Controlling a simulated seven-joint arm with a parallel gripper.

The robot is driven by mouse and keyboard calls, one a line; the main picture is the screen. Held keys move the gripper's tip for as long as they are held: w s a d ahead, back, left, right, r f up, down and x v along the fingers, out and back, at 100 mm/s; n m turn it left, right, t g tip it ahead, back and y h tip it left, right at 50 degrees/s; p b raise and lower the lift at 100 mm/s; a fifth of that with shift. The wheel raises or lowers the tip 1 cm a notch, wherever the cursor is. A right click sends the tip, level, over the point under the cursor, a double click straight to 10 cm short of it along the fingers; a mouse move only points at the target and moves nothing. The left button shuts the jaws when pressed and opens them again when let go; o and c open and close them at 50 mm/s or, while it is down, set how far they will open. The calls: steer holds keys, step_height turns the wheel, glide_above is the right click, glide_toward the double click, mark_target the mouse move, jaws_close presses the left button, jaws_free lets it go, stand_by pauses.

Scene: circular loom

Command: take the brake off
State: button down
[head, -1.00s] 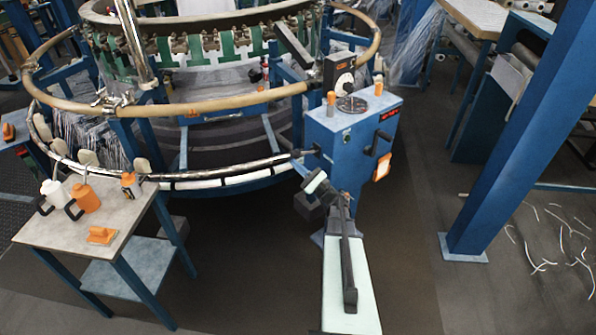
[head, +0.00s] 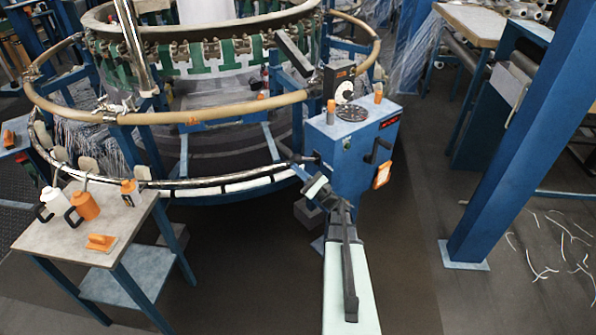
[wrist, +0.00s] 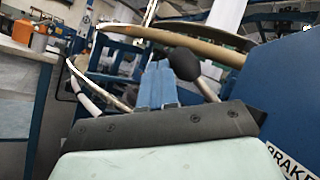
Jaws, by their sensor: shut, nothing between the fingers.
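The brake lever, a pale rod with a black ball knob (wrist: 184,64), sticks out to the left from the blue control box. In the head view its dark knob (head: 296,158) lies beside the hoop, at the box's left side. The label reading BRAKE (wrist: 288,162) is on the box face, partly cut off in the wrist view. My gripper (wrist: 157,70) has its blue fingers together and empty, just left of the knob. In the head view my gripper (head: 298,170) is just below the knob; I cannot tell whether they touch.
The blue control box (head: 345,150) carries a dial, orange-topped items and a black crank (head: 378,150). The loom's wooden hoop (head: 215,113) and lower metal ring (head: 225,180) are close by. A side table (head: 120,215) with bottles stands at left. A blue post (head: 520,140) stands at right.

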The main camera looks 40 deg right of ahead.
steer(key=s+a+f, duration=0.2)
steer(key=s+f, duration=0.2)
steer(key=s, duration=0.4)
steer(key=shift+a+f, duration=0.3)
steer(key=shift+f, duration=0.1)
stand_by(0.4)
steer(key=s+a+f+n+g+y, duration=0.1)
steer(key=a+f+n+g+y, duration=0.1)
steer(key=a+f+n+g, duration=0.6)
steer(key=s+a+f+n+g+h, duration=0.2)
steer(key=s+a+f+n+g, duration=0.25)
steer(key=s+f+g, duration=0.85)
steer(key=s+a+f+n+g+h, duration=0.5)
steer(key=s+a+f, duration=0.3)
steer(key=s, duration=0.3)
steer(key=s+a+f+n+g+h, duration=0.1)
steer(key=s+a+n, duration=0.2)
steer(key=a, duration=0.4)
steer(key=s+a+n+g+h, duration=0.1)
steer(key=s+a+n+g, duration=0.1)
steer(key=s+a+n, duration=0.2)
steer(key=a+n, duration=0.1)
steer(key=a, duration=0.2)
steer(key=shift+s+a+f, duration=0.25)
steer(key=shift+f, duration=0.15)
